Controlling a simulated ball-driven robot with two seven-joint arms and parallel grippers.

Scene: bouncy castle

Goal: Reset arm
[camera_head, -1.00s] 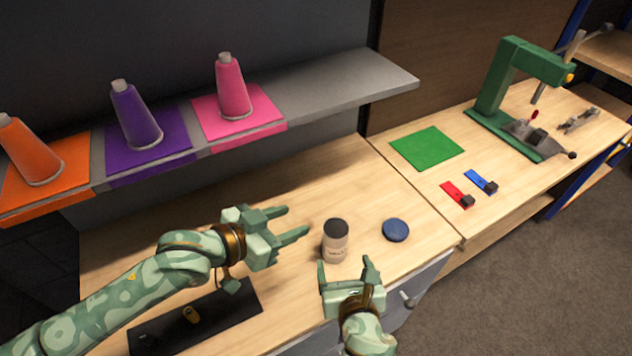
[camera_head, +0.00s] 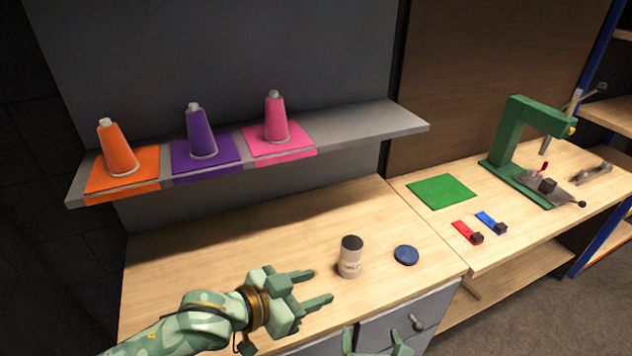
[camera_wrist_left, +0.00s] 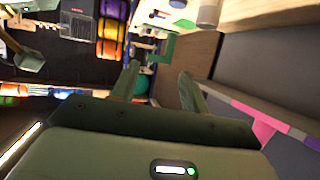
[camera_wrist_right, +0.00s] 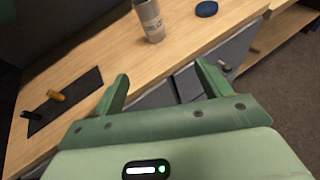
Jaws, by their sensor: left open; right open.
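My left gripper (camera_head: 316,287) is open and empty above the front of the wooden workbench, left of a jar with a dark lid (camera_head: 351,257). Its two fingers also show in the left wrist view (camera_wrist_left: 160,82), with nothing between them. My right gripper (camera_head: 375,340) is at the bottom edge of the head view, mostly cut off. In the right wrist view its fingers (camera_wrist_right: 160,80) are apart and empty, near the bench's front edge. The jar stands upright on the bench, apart from both grippers, and shows in the right wrist view (camera_wrist_right: 149,20).
A blue round disc (camera_head: 406,255) lies right of the jar. Orange (camera_head: 118,150), purple (camera_head: 201,133) and pink (camera_head: 276,118) cones stand on a shelf above. A green press (camera_head: 513,150), green mat (camera_head: 441,191) and red and blue pieces occupy the right bench. A black mat (camera_wrist_right: 65,98) lies on the bench.

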